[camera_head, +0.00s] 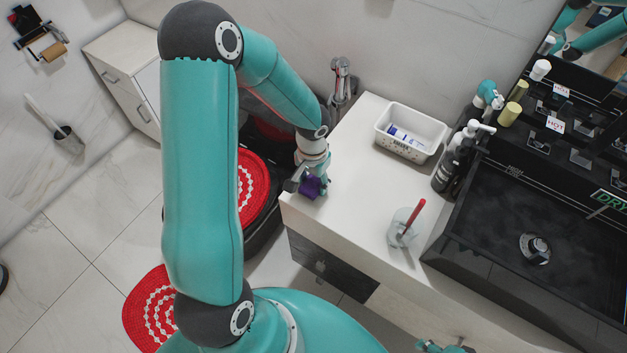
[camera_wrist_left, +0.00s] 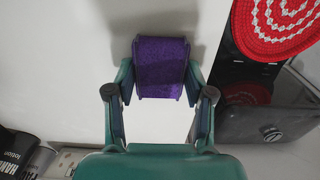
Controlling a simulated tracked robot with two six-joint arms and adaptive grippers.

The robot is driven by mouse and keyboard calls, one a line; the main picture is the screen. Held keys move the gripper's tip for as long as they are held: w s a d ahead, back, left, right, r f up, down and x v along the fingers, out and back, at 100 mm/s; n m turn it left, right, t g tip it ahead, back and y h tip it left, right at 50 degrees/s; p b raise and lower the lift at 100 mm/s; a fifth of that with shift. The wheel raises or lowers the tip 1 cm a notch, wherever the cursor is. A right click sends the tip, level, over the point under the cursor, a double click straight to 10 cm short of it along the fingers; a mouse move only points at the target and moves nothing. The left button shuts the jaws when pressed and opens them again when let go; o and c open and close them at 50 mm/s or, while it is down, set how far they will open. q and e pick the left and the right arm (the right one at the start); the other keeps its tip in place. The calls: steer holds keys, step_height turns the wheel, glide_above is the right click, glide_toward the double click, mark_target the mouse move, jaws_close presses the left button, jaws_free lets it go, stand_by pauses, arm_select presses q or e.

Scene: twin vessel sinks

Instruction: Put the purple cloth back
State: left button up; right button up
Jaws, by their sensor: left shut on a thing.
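The purple cloth (camera_head: 311,187) is a small folded piece at the left edge of the white counter (camera_head: 345,205). My left gripper (camera_head: 318,180) is shut on it, reaching in from above. In the left wrist view the cloth (camera_wrist_left: 160,68) sits between both fingers of the left gripper (camera_wrist_left: 160,85), in front of a white surface. I cannot tell whether the cloth touches the counter. A teal part of what looks like my right gripper (camera_head: 445,347) shows at the bottom edge of the head view; its fingers are mostly cut off.
A white basket (camera_head: 411,131) with small packets stands at the counter's back. A clear cup with a red toothbrush (camera_head: 411,222) stands nearer the front. Dark bottles (camera_head: 447,172) stand beside the black sink (camera_head: 540,235). Red patterned round mats (camera_head: 250,187) lie left of the counter.

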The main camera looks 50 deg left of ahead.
mark_target(313, 183)
arm_select(q)
steer(key=shift+f, duration=0.2)
steer(key=o, duration=1.1)
steer(key=shift+r, duration=0.1)
steer(key=shift+r, duration=0.1)
step_height(313, 183, up, 12)
steer(key=shift+r, duration=0.1)
